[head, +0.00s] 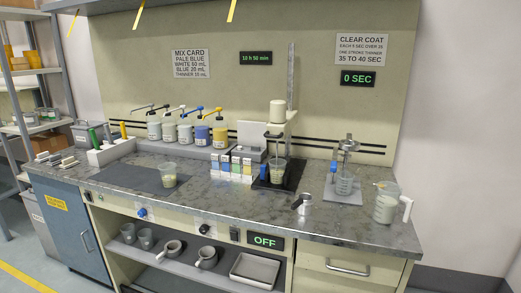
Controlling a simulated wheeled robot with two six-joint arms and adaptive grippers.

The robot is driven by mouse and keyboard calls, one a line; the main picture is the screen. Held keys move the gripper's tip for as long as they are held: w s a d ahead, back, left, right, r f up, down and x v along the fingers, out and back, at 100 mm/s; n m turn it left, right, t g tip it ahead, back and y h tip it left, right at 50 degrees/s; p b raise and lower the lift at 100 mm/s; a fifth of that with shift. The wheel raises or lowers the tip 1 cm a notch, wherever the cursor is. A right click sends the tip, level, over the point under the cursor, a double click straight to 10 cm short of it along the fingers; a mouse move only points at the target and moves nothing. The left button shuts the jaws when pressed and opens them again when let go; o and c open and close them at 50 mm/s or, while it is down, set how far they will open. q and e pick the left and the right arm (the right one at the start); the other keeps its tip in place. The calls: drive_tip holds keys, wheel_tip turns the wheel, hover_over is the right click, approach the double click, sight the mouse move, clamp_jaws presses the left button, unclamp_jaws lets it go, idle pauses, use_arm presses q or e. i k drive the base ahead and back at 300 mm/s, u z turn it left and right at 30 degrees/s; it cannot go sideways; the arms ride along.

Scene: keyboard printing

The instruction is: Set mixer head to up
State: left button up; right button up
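The mixer stands at the middle right of the bench. Its cream mixer head (277,111) is on a carriage on a tall grey pole (291,75), with a good length of pole showing above it. Below the head, a clear cup (277,169) stands on the black mixer base (262,184). The stirrer between head and cup is too small to make out clearly. A blue part (264,171) shows at the left of the cup. Neither of my grippers is in view.
Pump bottles (186,132) stand at the back left of the mixer, small colored boxes (235,167) just left of it. A cup (168,174) stands on a dark mat. A panel reads OFF (265,241).

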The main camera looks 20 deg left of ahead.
sight(282, 123)
drive_tip(key=u, duration=0.7)
drive_tip(key=k, duration=0.1)
drive_tip(key=z, duration=1.45)
drive_tip(key=i, duration=0.95)
drive_tip(key=u, duration=0.25)
